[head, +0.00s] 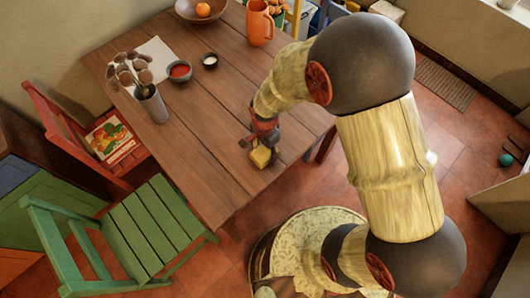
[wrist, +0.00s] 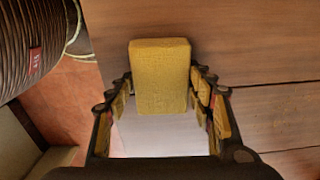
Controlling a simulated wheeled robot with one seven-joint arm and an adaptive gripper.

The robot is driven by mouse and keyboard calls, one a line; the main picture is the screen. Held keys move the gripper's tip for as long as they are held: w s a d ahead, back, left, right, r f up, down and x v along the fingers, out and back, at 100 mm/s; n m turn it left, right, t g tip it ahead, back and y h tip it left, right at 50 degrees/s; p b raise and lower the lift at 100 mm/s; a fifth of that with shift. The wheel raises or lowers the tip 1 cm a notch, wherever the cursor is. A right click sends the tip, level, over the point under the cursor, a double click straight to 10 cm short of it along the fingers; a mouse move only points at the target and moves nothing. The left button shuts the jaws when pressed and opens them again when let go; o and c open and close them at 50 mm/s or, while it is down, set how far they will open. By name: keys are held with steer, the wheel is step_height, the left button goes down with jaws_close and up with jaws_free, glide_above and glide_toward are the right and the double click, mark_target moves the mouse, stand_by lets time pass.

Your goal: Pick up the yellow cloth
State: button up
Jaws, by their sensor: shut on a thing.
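The yellow cloth (head: 261,156) shows as a small yellow block near the right front part of the wooden table. My gripper (head: 258,143) is over it, pointing down. In the wrist view the cloth (wrist: 160,75) is a thick, textured yellow block between the two fingers of my gripper (wrist: 162,92), which is shut on it. The fingers' ends are partly hidden beside the cloth. I cannot tell whether the cloth touches the table top or is slightly above it.
The wooden table (head: 215,110) holds a vase of dried stems (head: 150,103), a red-filled bowl (head: 179,71), a small dark cup (head: 209,61), an orange mug (head: 260,25) and a fruit bowl (head: 190,12). A green chair (head: 150,230) and red chair (head: 75,135) stand left. The table's middle is clear.

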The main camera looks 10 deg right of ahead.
mark_target(263, 152)
steer(key=shift+c, duration=0.7)
steer(key=shift+r, duration=0.15)
steer(key=shift+r, duration=0.25)
steer(key=r+p, duration=0.2)
steer(key=r, duration=0.1)
steer(key=shift+s+a+r, duration=0.15)
steer(key=shift+a+r, duration=0.1)
steer(key=shift+a, duration=0.1)
steer(key=s+a+r+p, duration=0.1)
steer(key=s+a+r, duration=0.2)
steer(key=a+r, duration=0.1)
steer(key=s+a+r+p, duration=0.2)
steer(key=s+a+r, duration=0.1)
steer(key=a, duration=0.4)
steer(key=shift+s+a+r+p, duration=0.3)
steer(key=shift+r, duration=0.55)
steer(key=o, duration=0.4)
steer(key=c, duration=0.3)
